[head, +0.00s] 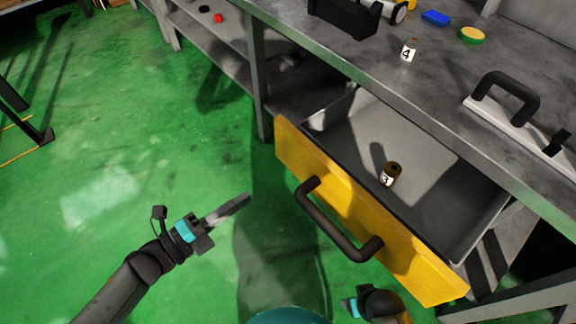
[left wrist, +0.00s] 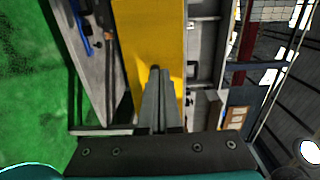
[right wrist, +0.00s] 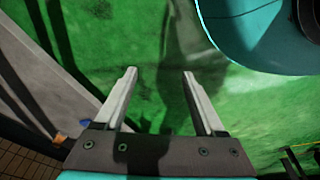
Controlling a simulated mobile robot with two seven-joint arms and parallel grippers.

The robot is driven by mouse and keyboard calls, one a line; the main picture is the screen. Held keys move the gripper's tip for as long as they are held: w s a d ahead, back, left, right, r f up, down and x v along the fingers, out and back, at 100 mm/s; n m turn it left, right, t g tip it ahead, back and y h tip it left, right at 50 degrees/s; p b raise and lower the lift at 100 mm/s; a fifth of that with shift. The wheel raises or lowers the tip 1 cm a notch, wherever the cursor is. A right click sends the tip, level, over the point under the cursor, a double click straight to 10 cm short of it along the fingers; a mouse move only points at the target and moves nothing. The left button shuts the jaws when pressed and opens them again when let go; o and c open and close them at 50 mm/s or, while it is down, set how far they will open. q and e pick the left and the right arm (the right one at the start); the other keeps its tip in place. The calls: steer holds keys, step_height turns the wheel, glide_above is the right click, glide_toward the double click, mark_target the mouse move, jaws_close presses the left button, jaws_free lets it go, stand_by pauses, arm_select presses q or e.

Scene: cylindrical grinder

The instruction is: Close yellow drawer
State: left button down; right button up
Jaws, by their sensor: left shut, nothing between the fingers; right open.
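The yellow drawer (head: 345,205) stands pulled out from under the grey workbench in the head view. Its black handle (head: 335,222) is on the front. A small brown cylinder marked 3 (head: 390,174) stands inside. My left gripper (head: 242,200) is shut and empty, left of the drawer front and apart from it. In the left wrist view the yellow front (left wrist: 138,45) shows beyond the shut fingers (left wrist: 158,75). My right gripper (right wrist: 158,75) is open and empty over green floor in the right wrist view. In the head view its fingers are hard to make out at the bottom edge.
The workbench top (head: 400,85) carries a cylinder marked 4 (head: 409,49), a blue block (head: 436,18), a green and yellow round piece (head: 472,35) and a black-handled plate (head: 510,112). Green floor (head: 110,150) is clear to the left.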

arm_select(q)
steer(key=b, duration=0.3)
glide_toward(303, 160)
steer(key=x, duration=0.5)
steer(key=shift+w+d+f, duration=0.1)
steer(key=shift+w, duration=0.1)
steer(key=shift+w+d, duration=0.5)
steer(key=shift+d, duration=0.05)
arm_select(e)
step_height(303, 160, up, 5)
steer(key=w+a, duration=0.1)
steer(key=w, duration=0.1)
steer(key=shift+w+a, duration=0.25)
steer(key=shift+w, duration=0.05)
steer(key=shift+r, duration=0.1)
